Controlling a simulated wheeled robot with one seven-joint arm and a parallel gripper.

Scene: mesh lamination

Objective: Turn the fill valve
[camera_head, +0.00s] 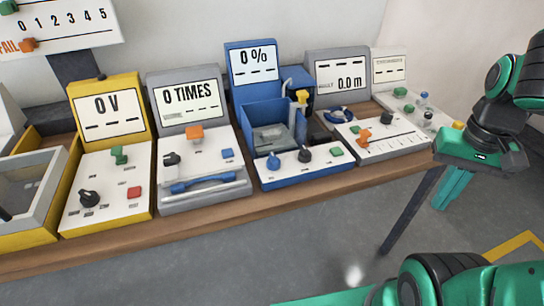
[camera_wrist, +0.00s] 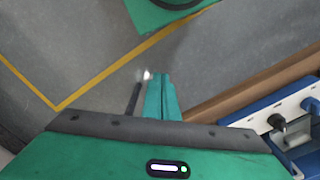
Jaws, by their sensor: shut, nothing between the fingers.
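The blue station (camera_head: 246,116) stands mid-table, its screen reading "0 %". Its white front panel carries a blue knob (camera_head: 273,162) on the left, a black knob (camera_head: 305,154) in the middle and a green button (camera_head: 336,152) on the right. A yellow tap-like part (camera_head: 301,102) stands behind the panel. I cannot read which control is labelled the fill valve. My gripper (camera_head: 447,197) hangs beyond the table's right front edge, pointing down, well apart from the station. Its green fingers (camera_wrist: 160,77) are together and empty. A black knob (camera_wrist: 278,121) on a blue-edged panel shows at right in the wrist view.
A yellow "0 V" station (camera_head: 80,190) and a grey "0 TIMES" station (camera_head: 160,150) stand to the left. A grey "0.0 m" station (camera_head: 310,62) stands to the right. The wooden table edge (camera_head: 200,222) runs along the front. Floor in front is free.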

